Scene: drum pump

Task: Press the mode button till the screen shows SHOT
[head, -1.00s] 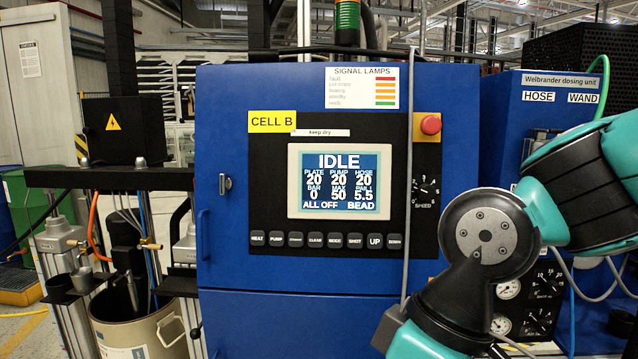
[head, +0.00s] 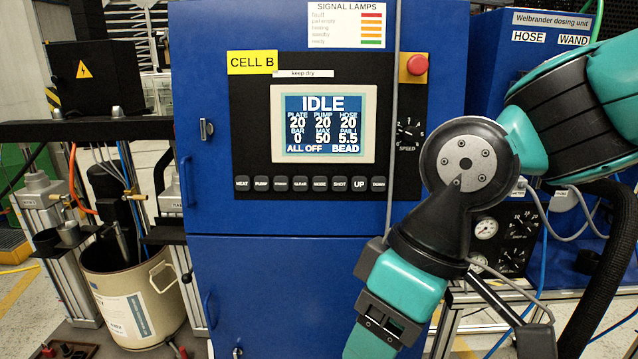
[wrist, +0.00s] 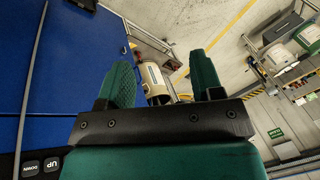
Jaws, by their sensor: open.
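The blue cabinet's screen (head: 323,124) reads IDLE at the top, with ALL OFF and BEAD along the bottom. Below it runs a row of dark buttons. The MODE button (head: 320,184) sits between CLEAR (head: 300,184) and the SHOT button (head: 339,184). My gripper (wrist: 161,72) is open and empty in the wrist view, with its two teal fingers apart. In the head view my arm hangs right of and below the buttons, and the fingertips are not visible. The wrist view shows only the UP (wrist: 52,164) and DOWN (wrist: 31,168) buttons at its lower left.
A red stop button (head: 417,65) and a grey vertical cable (head: 393,120) are right of the screen. A cabinet handle (head: 186,182) sticks out at left. A drum (head: 135,290) stands left of the cabinet. Gauges (head: 486,228) and hoses are behind my arm at right.

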